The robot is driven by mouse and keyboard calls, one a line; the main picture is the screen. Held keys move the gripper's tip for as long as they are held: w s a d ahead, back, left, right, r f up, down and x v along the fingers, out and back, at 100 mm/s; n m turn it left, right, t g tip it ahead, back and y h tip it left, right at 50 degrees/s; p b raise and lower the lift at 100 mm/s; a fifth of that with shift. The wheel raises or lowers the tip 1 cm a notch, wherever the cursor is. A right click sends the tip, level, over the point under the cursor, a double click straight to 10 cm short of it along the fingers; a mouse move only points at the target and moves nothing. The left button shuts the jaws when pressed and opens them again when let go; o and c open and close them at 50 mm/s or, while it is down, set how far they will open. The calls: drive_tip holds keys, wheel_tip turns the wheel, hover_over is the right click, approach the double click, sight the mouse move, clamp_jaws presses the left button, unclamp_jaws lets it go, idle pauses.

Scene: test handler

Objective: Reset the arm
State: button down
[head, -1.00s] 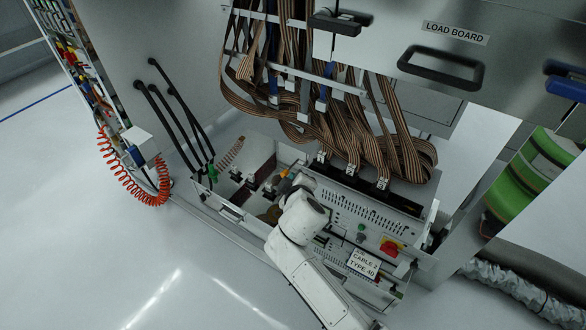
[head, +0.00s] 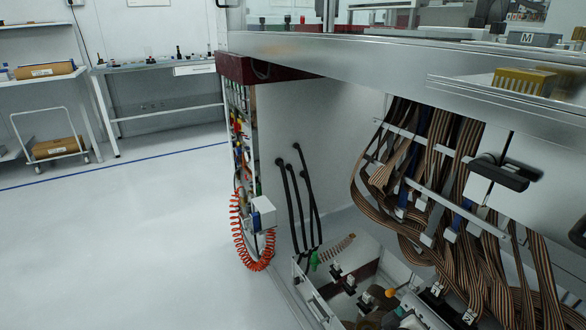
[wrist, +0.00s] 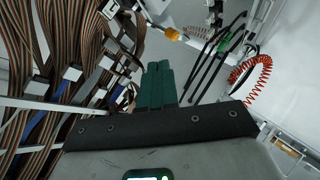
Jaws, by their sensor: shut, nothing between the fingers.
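My gripper (wrist: 157,72) shows in the wrist view as dark green fingers held together, with nothing between them. It points towards the open lower bay of the test handler, beside the hanging brown ribbon cables (wrist: 75,45). No contact with anything can be made out.
The open bay (head: 316,300) holds small connectors and an orange-tipped part (head: 390,292). Black hoses (head: 288,205), a coiled red hose (head: 240,235) and ribbon cables (head: 520,270) hang close by. The floor (head: 120,245) at left is clear. A cart (head: 52,148) stands farther back.

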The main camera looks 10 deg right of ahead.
drive_tip(key=s+a+f+m+g+y, duration=0.25)
drive_tip(key=s+g, duration=0.25)
drive_tip(key=s, duration=1)
drive_tip(key=s+a+f+m+g+y, duration=0.1)
drive_tip(key=s+f+m+g+y, duration=0.2)
drive_tip(key=s, duration=1.2)
wheel_tip(320, 180, up, 22)
drive_tip(key=g+p, duration=0.1)
drive_tip(key=p, duration=2.2)
drive_tip(key=shift+s+a+n, duration=0.2)
drive_tip(key=shift+s+n, duration=0.25)
